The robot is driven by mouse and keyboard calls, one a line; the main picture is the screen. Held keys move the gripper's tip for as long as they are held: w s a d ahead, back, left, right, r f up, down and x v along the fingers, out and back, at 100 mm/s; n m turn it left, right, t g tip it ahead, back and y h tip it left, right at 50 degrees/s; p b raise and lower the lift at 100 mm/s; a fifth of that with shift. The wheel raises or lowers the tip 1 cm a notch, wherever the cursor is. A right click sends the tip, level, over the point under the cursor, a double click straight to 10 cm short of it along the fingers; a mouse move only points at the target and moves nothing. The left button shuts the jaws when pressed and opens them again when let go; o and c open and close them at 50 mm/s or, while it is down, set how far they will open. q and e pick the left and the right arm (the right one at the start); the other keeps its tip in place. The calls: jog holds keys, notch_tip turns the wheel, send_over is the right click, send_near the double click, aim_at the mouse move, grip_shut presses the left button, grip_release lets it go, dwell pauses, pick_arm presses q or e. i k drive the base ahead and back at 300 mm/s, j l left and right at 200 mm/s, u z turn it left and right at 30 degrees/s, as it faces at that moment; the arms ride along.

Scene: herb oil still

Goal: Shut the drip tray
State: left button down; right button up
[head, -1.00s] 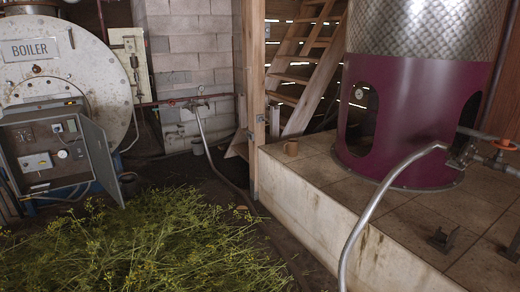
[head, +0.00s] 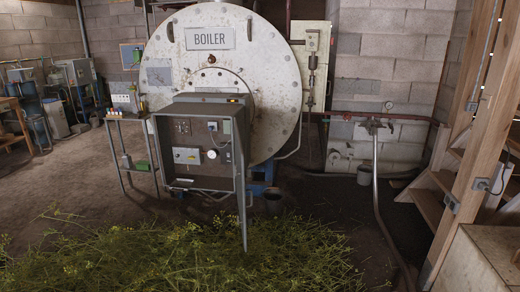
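I see no drip tray that I can make out in the head view. Neither of my grippers shows in this view. The large round boiler (head: 275,85) with its BOILER sign stands in the middle. In front of it is a grey control box (head: 203,112) with its door (head: 241,175) swung open, showing gauges and switches inside.
A heap of cut green herbs (head: 190,258) covers the floor in front. A pipe with a hose (head: 377,190) runs down at the right, near a wooden post (head: 462,150) and a raised platform (head: 480,262). Bare floor (head: 60,190) lies at the left.

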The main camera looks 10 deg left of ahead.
aim_at(179, 185)
jog(key=i+j+u, duration=0.1)
jog(key=i+u, duration=0.25)
jog(key=i, duration=0.25)
jog(key=i+u, duration=0.35)
jog(key=i, duration=0.2)
jog(key=i+l+u, duration=0.35)
jog(key=i, duration=0.2)
jog(key=i+j, duration=0.05)
jog(key=j, duration=0.05)
